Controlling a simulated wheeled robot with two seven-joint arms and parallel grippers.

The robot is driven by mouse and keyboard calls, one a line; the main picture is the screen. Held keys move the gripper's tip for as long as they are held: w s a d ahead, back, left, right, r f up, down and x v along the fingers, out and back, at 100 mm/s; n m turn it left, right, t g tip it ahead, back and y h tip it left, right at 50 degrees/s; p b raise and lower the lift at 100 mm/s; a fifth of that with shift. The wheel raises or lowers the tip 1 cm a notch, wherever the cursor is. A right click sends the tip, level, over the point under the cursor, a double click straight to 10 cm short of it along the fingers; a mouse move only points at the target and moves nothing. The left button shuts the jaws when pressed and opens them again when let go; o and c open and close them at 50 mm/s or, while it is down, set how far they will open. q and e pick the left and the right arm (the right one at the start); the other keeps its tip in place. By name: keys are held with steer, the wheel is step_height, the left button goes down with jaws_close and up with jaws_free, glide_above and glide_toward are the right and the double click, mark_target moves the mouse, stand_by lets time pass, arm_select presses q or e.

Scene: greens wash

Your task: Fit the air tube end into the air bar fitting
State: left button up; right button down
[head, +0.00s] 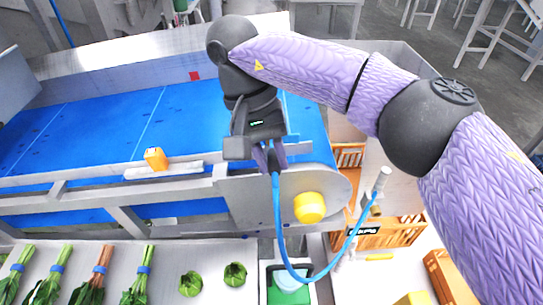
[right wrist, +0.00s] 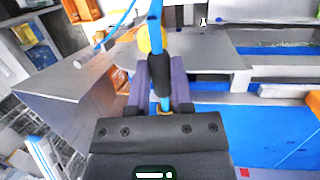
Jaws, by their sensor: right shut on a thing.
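My right gripper (head: 268,158) is shut on the blue air tube (head: 278,215), above the near right end of the conveyor. The tube hangs down from the fingers in a loop and rises to a grey upright post on the right. In the right wrist view the tube (right wrist: 156,22), with a dark sleeve (right wrist: 158,74) around it, runs between the fingers of the gripper (right wrist: 160,85). The tube's tip is mostly hidden by the gripper. I cannot make out the air bar fitting for certain. A grey bar (head: 180,171) lies along the conveyor's near edge. My left gripper is not in view.
The blue conveyor belt (head: 130,120) has metal side rails. Several tied green bunches lie lower left. The post (head: 383,180) and orange crate (head: 400,233) stand right.

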steer(key=shift+w+r+p, duration=0.1)
steer(key=shift+w+p, duration=0.3)
steer(key=shift+w, duration=0.15)
